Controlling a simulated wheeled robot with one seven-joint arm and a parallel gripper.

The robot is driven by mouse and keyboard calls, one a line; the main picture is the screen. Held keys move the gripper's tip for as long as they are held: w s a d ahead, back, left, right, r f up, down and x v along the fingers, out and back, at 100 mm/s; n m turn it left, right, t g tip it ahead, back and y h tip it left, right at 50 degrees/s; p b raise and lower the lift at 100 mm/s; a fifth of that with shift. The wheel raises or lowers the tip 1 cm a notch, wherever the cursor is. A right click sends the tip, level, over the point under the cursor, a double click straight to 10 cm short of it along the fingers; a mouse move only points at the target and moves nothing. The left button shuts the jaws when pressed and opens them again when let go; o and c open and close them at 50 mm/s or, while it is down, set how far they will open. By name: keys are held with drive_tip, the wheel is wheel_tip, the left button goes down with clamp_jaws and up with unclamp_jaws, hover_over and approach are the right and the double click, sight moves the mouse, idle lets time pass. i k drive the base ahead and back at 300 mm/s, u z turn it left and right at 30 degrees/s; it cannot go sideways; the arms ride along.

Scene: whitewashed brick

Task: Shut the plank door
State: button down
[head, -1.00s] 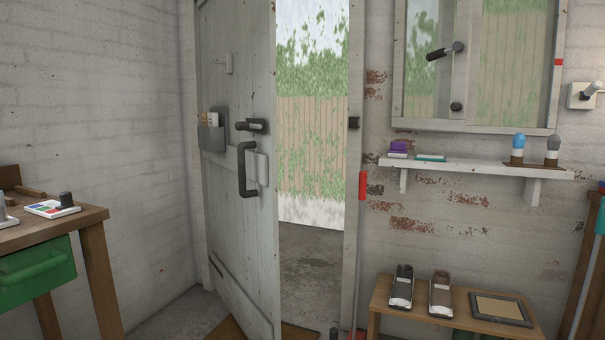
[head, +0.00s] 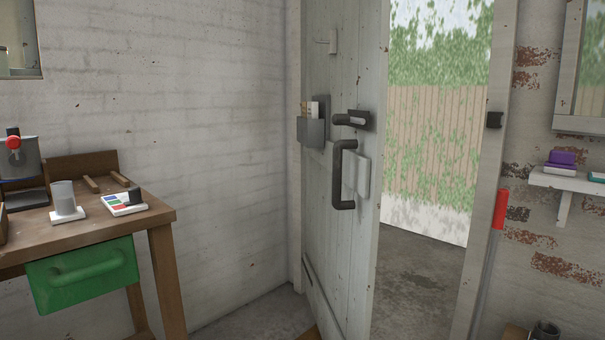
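The plank door (head: 328,220) is whitish-grey and stands open, swung inward, right of the middle in the head view. Its hinge side is at the left, by the brick wall. A dark pull handle (head: 338,180) and a dark lever handle (head: 352,120) are on its face. The open doorway (head: 420,270) to its right shows a fence and greenery outside. A dark catch (head: 494,120) sits on the right door post (head: 490,200). My gripper is not in view.
A wooden workbench (head: 160,215) with a green drawer (head: 85,275) stands at the left. A red-topped pole (head: 501,208) leans by the right post. A shelf (head: 565,182) is on the right wall. Floor in front of the door is partly visible.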

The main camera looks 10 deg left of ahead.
sight(347, 45)
drive_tip(key=u, duration=0.95)
drive_tip(key=i, duration=1)
drive_tip(key=u, duration=1.15)
